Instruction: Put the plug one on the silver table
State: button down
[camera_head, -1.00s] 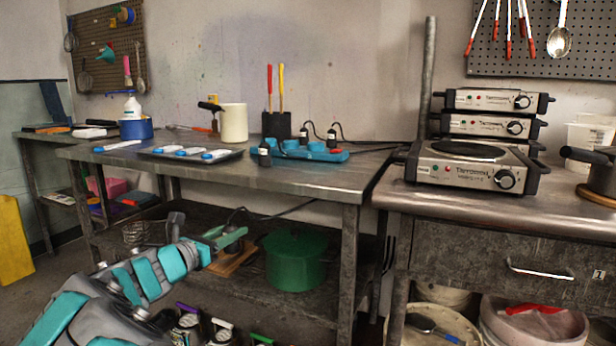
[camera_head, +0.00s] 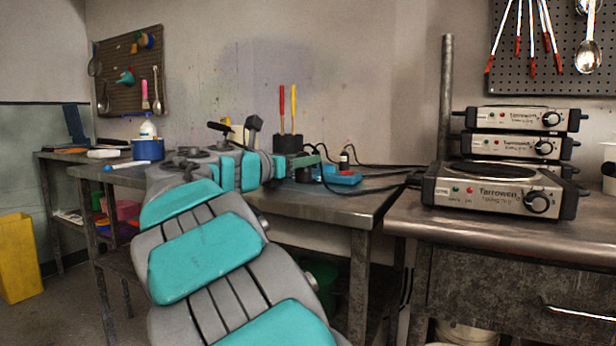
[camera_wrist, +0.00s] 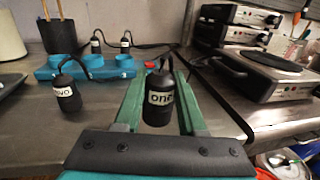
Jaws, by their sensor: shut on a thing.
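The plug one (camera_wrist: 159,98), a black cylinder with a white label reading "one", is held upright between the green fingers of my gripper (camera_wrist: 158,88) in the wrist view. A black cord leaves its top. In the head view my gripper (camera_head: 304,160) is over the right part of the left grey metal table (camera_head: 352,208), partly hidden by my arm. I cannot tell how far the plug's base is from the tabletop. A second metal table (camera_head: 415,222) stands to the right. I cannot tell from colour which is the silver table.
A blue socket strip (camera_wrist: 97,68) lies ahead with two plugs behind it. Another labelled black plug (camera_wrist: 68,93) stands to the left. Stacked hot plates (camera_head: 492,188) stand on the right table, with cords running towards them.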

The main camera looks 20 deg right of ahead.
jog(key=w+d, duration=0.1)
jog(key=w, duration=0.1)
jog(key=w+d, duration=0.2)
jog(key=w, duration=0.1)
jog(key=w+d+f, duration=0.1)
jog(key=w, duration=0.2)
jog(key=shift+d, duration=0.3)
jog(key=shift+w+d+f, duration=0.1)
notch_tip(320, 180, down, 3)
jog(key=shift+f+b, duration=0.2)
jog(key=shift+b, duration=0.65)
jog(key=shift+c, duration=2.4)
grip_release()
jog(key=p+v, duration=0.1)
jog(key=v, duration=1.1)
